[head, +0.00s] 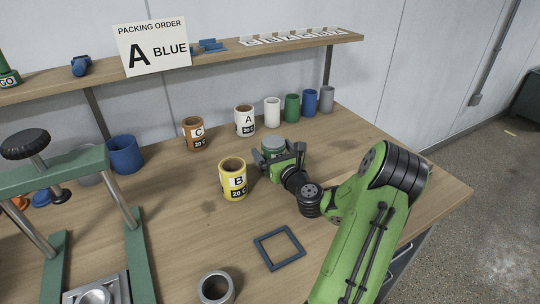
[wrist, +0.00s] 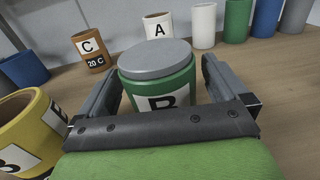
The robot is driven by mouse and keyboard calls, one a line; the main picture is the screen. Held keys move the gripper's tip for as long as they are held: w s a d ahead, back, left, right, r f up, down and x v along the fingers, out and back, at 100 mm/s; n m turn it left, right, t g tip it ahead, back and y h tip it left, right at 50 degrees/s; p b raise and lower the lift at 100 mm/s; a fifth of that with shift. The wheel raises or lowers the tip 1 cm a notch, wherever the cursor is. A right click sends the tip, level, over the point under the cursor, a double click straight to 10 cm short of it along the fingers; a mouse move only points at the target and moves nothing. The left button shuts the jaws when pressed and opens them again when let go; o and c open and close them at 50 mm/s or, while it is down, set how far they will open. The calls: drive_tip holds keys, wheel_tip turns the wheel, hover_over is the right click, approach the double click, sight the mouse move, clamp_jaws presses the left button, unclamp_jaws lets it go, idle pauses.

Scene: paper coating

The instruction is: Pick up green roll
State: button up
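A green cylinder with a grey lid and a white label reading B (wrist: 158,84) stands upright on the table. It also shows in the head view (head: 272,143), partly hidden by my gripper. My gripper (head: 279,157) is low over the table, with one finger on each side of this cylinder. In the wrist view the fingers look apart from its sides, with a small gap at the right. A plain green cylinder (head: 291,107) stands farther back, between a white and a blue one. It also shows in the wrist view (wrist: 237,20).
A yellow cylinder B (head: 232,182) stands close on the left. Cylinders C (head: 194,134) and A (head: 244,121) stand behind. A blue square frame (head: 279,248) and a grey ring (head: 216,288) lie in front. A green press (head: 75,165) is at left.

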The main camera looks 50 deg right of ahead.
drive_tip(key=shift+s, duration=0.15)
drive_tip(key=shift+c, duration=1.1)
drive_tip(key=shift+w+d+f, duration=0.1)
drive_tip(key=shift+w, duration=0.15)
drive_tip(key=c, duration=0.8)
